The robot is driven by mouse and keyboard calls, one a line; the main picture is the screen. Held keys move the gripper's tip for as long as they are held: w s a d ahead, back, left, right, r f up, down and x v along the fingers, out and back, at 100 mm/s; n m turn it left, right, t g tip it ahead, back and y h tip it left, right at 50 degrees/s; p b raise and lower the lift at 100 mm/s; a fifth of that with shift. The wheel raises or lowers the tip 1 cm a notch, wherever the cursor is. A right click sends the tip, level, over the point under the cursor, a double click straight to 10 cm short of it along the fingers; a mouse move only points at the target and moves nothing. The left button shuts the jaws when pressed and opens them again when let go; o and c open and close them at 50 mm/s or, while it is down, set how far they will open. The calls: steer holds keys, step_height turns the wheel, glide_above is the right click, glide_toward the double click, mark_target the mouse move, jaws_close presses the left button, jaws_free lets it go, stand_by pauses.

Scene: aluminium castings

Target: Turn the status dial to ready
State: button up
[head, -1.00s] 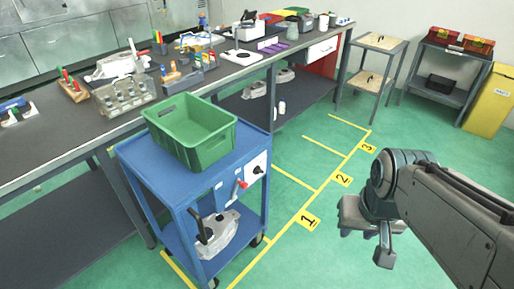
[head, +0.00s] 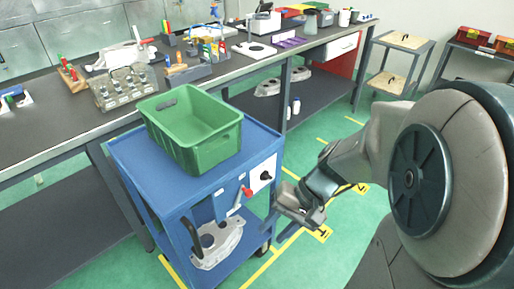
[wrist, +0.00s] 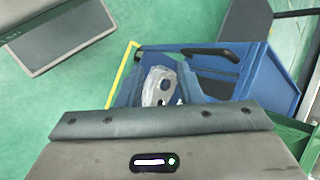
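The status dial, a black knob (head: 265,176) on a white panel, is on the side of the blue cart (head: 140,165) that faces my arm. My gripper (head: 284,220) is low in front of that side, just right of and below the dial, with a visible gap. Its fingers are small and dark there, so I cannot tell whether they are open. In the wrist view the cart (wrist: 275,85) shows beyond my gripper's housing; the fingertips and the dial cannot be made out.
A green crate (head: 190,120) stands on the cart's top. A grey casting (head: 220,243) lies on its lower shelf. The long workbench (head: 60,125) with parts and tools runs behind the cart. Green floor with yellow numbered bays lies right of the cart.

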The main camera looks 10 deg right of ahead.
steer(key=w+f+m+t+y+b, duration=0.2)
steer(key=w+f+m+y+b, duration=0.15)
steer(key=f, duration=0.25)
steer(key=m+t+b, duration=0.7)
steer(key=m+t, duration=0.3)
steer(key=t, duration=0.4)
glide_toward(269, 179)
steer(key=b+x, duration=0.1)
steer(key=x, duration=0.7)
steer(key=shift+w+a+b, duration=0.15)
steer(key=shift+w+b, duration=0.05)
steer(key=shift+b, duration=0.15)
jaws_close()
